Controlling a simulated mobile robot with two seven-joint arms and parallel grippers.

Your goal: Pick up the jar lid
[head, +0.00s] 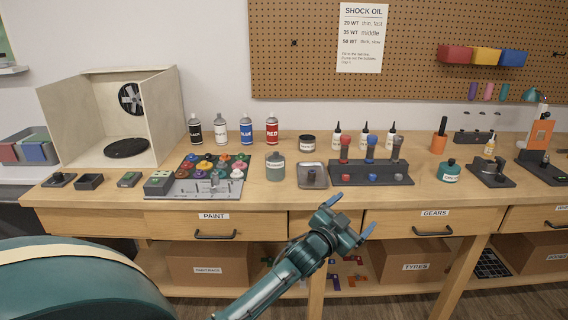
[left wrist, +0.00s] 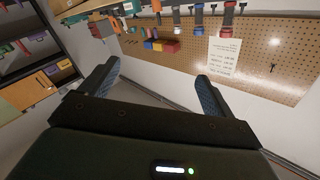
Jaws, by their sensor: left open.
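I cannot make out a loose jar lid for certain. A small jar with a dark lid (head: 307,137) stands at the back middle of the bench. A grey-green jar (head: 275,169) stands in front of it to the left. A shallow grey tray (head: 302,184) beside that jar holds a small dark item. My left gripper (head: 350,215) is open and empty in front of the bench's drawer fronts, apart from all jars. Its spread fingers also show in the left wrist view (left wrist: 157,75). My right gripper is out of view.
A paint rack (head: 195,188) with several colourful pots lies left of the jars. A dark tool stand (head: 372,176) is right of the tray. Bottles line the back, and an open spray booth (head: 60,120) stands far left. The bench's front edge is near my gripper.

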